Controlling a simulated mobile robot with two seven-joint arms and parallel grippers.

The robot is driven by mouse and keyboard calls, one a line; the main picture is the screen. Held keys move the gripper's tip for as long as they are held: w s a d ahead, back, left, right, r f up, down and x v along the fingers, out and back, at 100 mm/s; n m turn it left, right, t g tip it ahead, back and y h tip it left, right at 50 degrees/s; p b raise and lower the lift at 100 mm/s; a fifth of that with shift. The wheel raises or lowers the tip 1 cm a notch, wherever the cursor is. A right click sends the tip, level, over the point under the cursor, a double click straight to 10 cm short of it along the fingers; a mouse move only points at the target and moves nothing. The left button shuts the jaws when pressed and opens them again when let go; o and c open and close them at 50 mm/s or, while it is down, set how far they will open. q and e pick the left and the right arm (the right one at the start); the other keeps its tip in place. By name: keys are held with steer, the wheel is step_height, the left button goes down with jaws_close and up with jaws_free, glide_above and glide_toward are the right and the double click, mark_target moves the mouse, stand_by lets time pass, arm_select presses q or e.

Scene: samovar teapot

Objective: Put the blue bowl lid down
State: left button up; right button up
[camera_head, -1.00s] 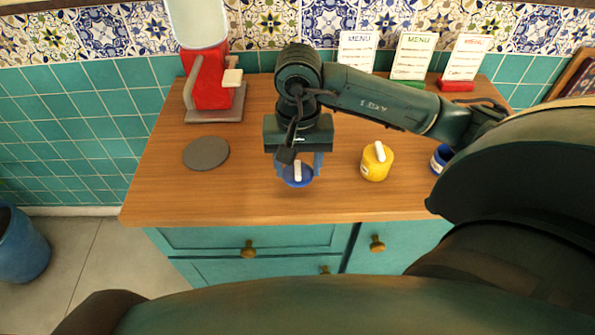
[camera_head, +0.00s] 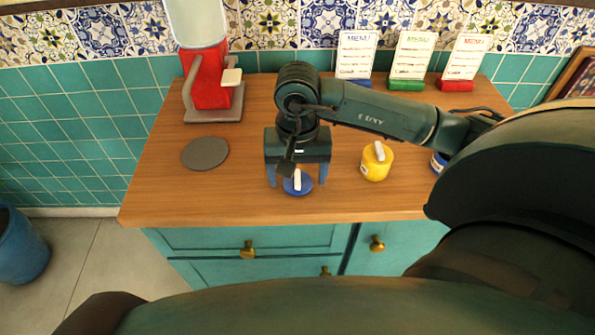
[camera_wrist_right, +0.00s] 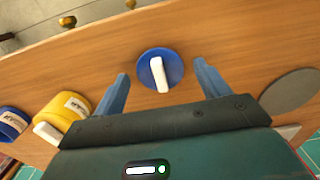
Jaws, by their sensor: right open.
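The blue bowl lid (camera_head: 297,185), a round blue disc with a white bar handle, lies flat on the wooden counter near its front edge. It also shows in the right wrist view (camera_wrist_right: 174,62), with its handle upward. My right gripper (camera_head: 297,182) is open, its two blue fingers spread on either side of the lid. In the right wrist view, the right gripper (camera_wrist_right: 163,80) has clear gaps between the fingers and the lid. A blue bowl (camera_head: 438,162) is partly hidden behind my right arm; it shows without a lid in the wrist view (camera_wrist_right: 12,124). My left gripper is out of view.
A yellow lidded bowl (camera_head: 376,164) stands right of my gripper. A grey round disc (camera_head: 205,153) lies at left, near a red dispenser (camera_head: 207,80). Menu cards (camera_head: 409,60) stand at the back. The counter (camera_head: 170,200) is bare around the lid.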

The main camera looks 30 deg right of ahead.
mark_target(297, 176)
step_height(297, 176, up, 12)
steer(key=p, duration=0.1)
steer(key=shift+r, duration=0.15)
stand_by(0.7)
